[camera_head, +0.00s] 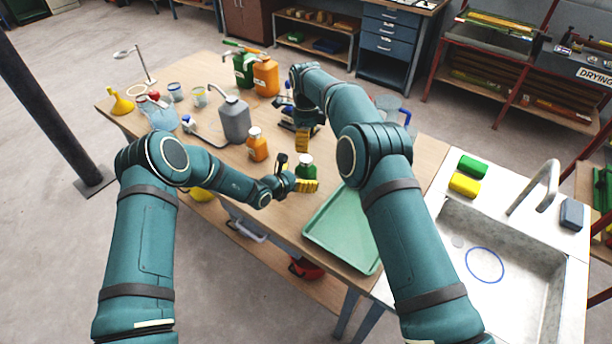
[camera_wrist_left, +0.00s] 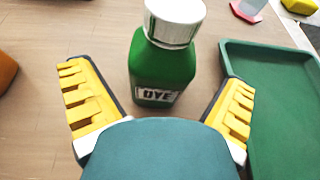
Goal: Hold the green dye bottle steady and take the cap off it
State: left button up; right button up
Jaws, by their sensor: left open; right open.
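The green dye bottle (camera_head: 304,171) stands upright on the wooden table, left of the green tray. In the left wrist view the bottle (camera_wrist_left: 165,75) shows its DYE label, and its white ribbed cap (camera_wrist_left: 174,22) is on its neck. My left gripper (camera_head: 308,184) is open, its yellow fingers to either side of the near side of the bottle, with gaps between. In the left wrist view the left gripper (camera_wrist_left: 158,105) faces the bottle. My right gripper (camera_head: 302,138) is open and empty, above the table beyond the bottle; its arm partly hides it.
The green tray (camera_head: 318,236) lies close to the bottle's right. An orange bottle (camera_head: 257,148) with a white cap stands to its left, with a grey jug (camera_head: 234,121) behind. Orange (camera_head: 266,77) and green (camera_head: 243,70) canisters stand farther back. A sink (camera_head: 500,262) is at the right.

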aim_at(306, 159)
pick_arm(q)
jog(key=shift+x, duration=0.8)
jog(key=c, duration=1.4)
grip_shut()
pick_arm(e)
jog(key=shift+c, duration=0.8)
jog(key=shift+f+m, duration=0.1)
jog(key=shift+m, duration=0.7)
jog(key=shift+c, duration=0.3)
jog(key=m, duration=0.2)
jog(key=shift+m, duration=0.4)
jog(key=shift+f, duration=3.85)
pick_arm(q)
jog(key=shift+f, duration=0.1)
